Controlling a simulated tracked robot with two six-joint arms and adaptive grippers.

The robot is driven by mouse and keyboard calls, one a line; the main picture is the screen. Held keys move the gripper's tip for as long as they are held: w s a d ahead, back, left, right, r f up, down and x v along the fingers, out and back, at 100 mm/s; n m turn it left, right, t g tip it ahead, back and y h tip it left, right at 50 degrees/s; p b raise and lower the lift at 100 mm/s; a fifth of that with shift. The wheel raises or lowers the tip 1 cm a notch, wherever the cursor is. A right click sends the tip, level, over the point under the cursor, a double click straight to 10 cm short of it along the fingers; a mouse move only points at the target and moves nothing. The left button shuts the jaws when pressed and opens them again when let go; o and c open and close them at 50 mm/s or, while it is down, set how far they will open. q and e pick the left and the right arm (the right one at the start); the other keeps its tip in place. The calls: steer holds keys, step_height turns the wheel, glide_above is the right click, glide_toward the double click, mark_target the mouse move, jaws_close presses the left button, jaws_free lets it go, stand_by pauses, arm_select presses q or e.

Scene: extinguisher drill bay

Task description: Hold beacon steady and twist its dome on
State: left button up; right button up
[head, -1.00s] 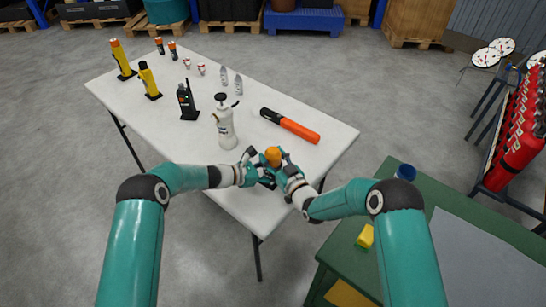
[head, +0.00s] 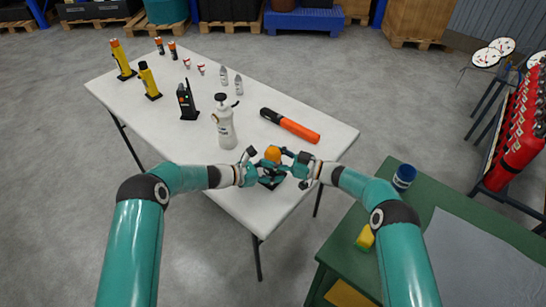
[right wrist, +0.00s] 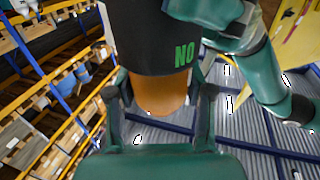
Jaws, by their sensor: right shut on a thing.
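The beacon's orange dome (head: 273,153) sits over its dark base (head: 270,183) near the front corner of the white table. In the right wrist view, the dome (right wrist: 158,95) meets the black base (right wrist: 155,38), which has green lettering. Whether the dome is fully seated cannot be told. My right gripper (head: 289,165) is shut on the dome from the right; its fingers (right wrist: 158,93) lie on both sides of it. My left gripper (head: 257,171) is at the beacon's left side, low by the base. Its fingertips are too small and covered to read.
A white spray bottle (head: 224,122) and an orange-black baton (head: 290,125) stand and lie close behind the beacon. A radio (head: 187,101) is farther left. A green bench (head: 400,178) with a blue-capped container (head: 404,176) and yellow block (head: 365,238) is at right.

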steer(key=shift+r+n+g, duration=0.15)
steer(key=shift+n+g, duration=0.25)
steer(key=shift+g, duration=0.2)
steer(key=o, duration=1.2)
steer(key=shift+d, duration=0.15)
steer(key=v, duration=1.1)
steer(key=shift+s+d+f, duration=0.15)
steer(key=shift+d+f, duration=0.1)
steer(key=shift+d, duration=0.1)
